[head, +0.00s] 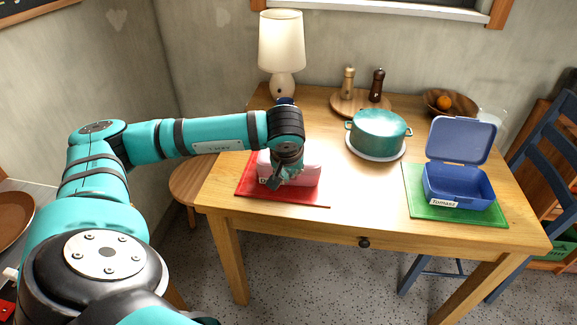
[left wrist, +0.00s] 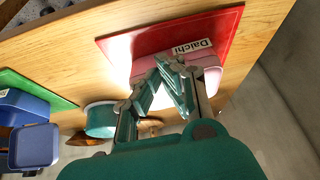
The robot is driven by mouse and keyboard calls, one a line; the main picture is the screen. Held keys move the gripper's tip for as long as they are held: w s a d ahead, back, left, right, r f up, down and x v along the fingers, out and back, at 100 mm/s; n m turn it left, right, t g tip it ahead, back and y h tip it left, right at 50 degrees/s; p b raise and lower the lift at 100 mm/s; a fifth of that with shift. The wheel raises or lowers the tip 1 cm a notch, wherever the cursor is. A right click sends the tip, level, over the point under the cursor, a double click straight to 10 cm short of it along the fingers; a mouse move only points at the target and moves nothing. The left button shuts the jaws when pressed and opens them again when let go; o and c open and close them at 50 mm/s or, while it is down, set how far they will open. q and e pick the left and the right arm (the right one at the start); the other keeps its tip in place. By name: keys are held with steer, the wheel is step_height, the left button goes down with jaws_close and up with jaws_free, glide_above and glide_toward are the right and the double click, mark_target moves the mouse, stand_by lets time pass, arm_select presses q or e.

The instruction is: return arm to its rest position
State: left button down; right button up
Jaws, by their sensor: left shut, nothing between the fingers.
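My left arm reaches in from the left in the head view, and its left gripper (head: 277,181) is over the red mat (head: 310,200). In the left wrist view the left gripper (left wrist: 160,62) has its fingertips together, with nothing between them. A pink box (head: 307,173) stands on the red mat behind the gripper and is partly hidden by it. The pink box also shows in the left wrist view (left wrist: 207,63), beside a label reading "Daichi". I cannot tell whether the fingers touch the box. My right gripper is not in view.
A blue lunch box (head: 458,188) labelled "Tomasz" stands open on a green mat (head: 414,190). A teal pot (head: 378,132) is at the table's middle.

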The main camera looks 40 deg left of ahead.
arm_select(q)
steer(key=shift+s+d+f, duration=0.25)
steer(key=shift+s+d, duration=0.2)
steer(key=shift+s, duration=0.2)
steer(key=shift+s+d+f, duration=0.25)
steer(key=shift+s+d, duration=0.2)
steer(key=shift+s, duration=0.15)
steer(key=shift+d, duration=0.1)
